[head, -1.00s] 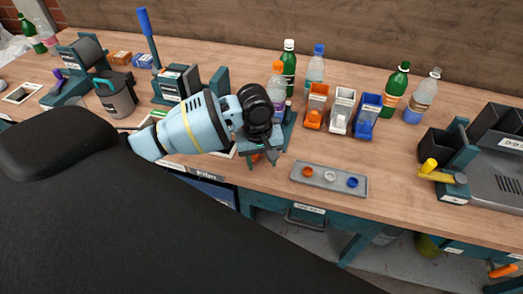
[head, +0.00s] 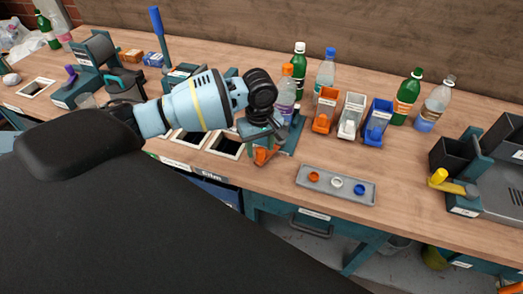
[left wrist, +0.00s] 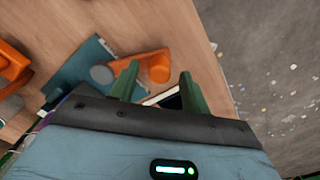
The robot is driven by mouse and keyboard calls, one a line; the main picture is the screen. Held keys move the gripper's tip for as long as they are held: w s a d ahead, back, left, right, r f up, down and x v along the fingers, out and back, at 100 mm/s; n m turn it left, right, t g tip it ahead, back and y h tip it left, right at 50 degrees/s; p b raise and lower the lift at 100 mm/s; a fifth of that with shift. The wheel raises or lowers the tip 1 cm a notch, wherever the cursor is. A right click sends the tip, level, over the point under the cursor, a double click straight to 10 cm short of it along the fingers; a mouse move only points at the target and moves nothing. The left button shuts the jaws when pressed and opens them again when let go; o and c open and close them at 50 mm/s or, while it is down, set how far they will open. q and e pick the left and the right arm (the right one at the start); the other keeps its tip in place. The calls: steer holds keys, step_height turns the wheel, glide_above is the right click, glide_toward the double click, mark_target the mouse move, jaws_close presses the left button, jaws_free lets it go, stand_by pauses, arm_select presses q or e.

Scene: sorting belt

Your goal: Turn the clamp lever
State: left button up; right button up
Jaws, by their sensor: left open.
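An orange lever (head: 264,156) sits at the front of a small teal stand (head: 292,136) near the table's front edge. My right gripper is not in view.
A grey tray (head: 336,195) with orange, white and blue caps lies to the right. Orange, white and blue dispensers (head: 351,116) stand behind it. A yellow-handled lever (head: 440,177) is farther right. Several bottles stand at the back. Table between tray and yellow handle is clear.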

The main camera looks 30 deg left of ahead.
arm_select(q)
steer(key=shift+f, duration=1.25)
jaws_close()
